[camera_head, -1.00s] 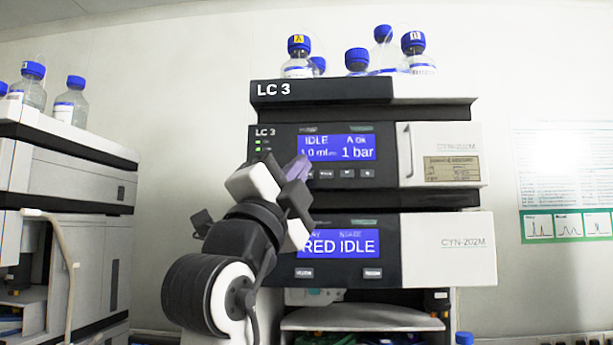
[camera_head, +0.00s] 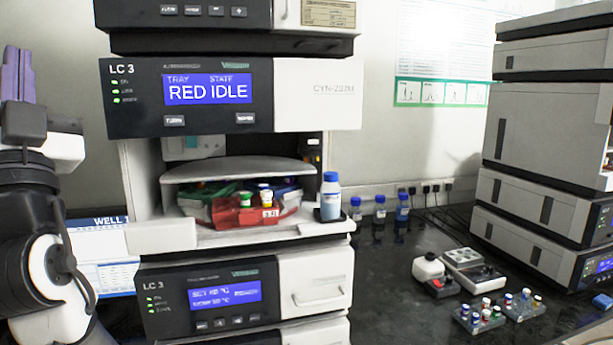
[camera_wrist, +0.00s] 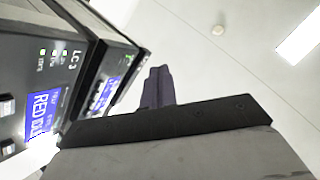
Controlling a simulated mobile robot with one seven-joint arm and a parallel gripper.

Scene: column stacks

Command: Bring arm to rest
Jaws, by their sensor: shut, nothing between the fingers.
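My arm is at the left edge of the head view, folded upward. My gripper (camera_head: 18,75) points up, with its purple fingers together and nothing between them. It is left of the LC 3 stack and apart from it. In the wrist view my gripper (camera_wrist: 157,88) shows its shut fingers against the pale ceiling. The LC 3 module (camera_head: 300,95) with the "RED IDLE" screen stands to the right of my gripper, and it also shows tilted at the left of the wrist view (camera_wrist: 75,62).
An open tray bay holds a red tray (camera_head: 245,213) and a blue-capped bottle (camera_head: 330,197). Small bottles (camera_head: 380,208), vial racks (camera_head: 480,316) and a small device (camera_head: 470,268) are on the dark bench. Another stack (camera_head: 545,120) stands right. A paper sheet (camera_head: 100,250) is behind my arm.

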